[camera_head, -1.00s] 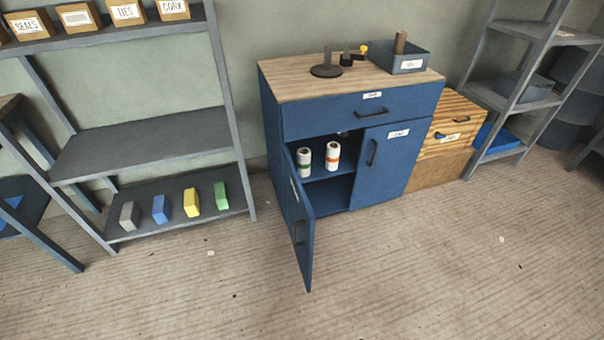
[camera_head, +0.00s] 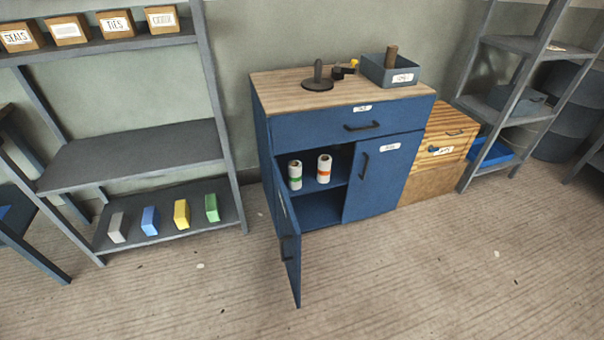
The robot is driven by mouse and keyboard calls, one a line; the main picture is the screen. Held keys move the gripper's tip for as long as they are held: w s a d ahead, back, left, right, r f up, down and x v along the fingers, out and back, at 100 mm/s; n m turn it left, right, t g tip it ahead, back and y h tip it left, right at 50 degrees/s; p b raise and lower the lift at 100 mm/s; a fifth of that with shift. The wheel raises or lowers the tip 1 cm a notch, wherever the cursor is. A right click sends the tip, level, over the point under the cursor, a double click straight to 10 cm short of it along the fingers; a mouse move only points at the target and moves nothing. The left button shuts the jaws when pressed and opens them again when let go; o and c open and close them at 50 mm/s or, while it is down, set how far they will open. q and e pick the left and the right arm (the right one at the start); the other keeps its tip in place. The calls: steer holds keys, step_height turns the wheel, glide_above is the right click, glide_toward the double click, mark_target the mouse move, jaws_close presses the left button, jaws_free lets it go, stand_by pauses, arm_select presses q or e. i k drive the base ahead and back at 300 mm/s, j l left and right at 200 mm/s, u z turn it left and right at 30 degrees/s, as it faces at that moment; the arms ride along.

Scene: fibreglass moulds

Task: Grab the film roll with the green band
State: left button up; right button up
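The film roll with the green band (camera_head: 295,175) stands upright on the inner shelf of the blue cabinet (camera_head: 350,128). It is white with a green band around its lower part. A second white roll with an orange band (camera_head: 324,168) stands just to its right, a small gap apart. The cabinet's left door (camera_head: 288,240) is swung open toward me; its right door (camera_head: 380,172) is shut. Neither of my grippers shows in the head view.
A grey rack (camera_head: 135,155) with labelled boxes and several coloured blocks stands at the left. A wooden crate (camera_head: 440,150) and another grey rack (camera_head: 510,110) stand at the right. The open door juts over the floor. The floor in front (camera_head: 420,270) is mostly clear.

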mark_target(295, 175)
steer(key=i+l, duration=0.15)
steer(key=l, duration=0.2)
steer(key=i+l+u, duration=0.1)
steer(key=l, duration=0.25)
steer(key=i+l, duration=0.15)
steer(key=l, duration=0.2)
steer(key=i+l, duration=0.1)
steer(key=l, duration=0.25)
steer(key=i+l+u, duration=0.1)
steer(key=l, duration=0.25)
steer(key=i+l, duration=0.15)
steer(key=l, duration=0.2)
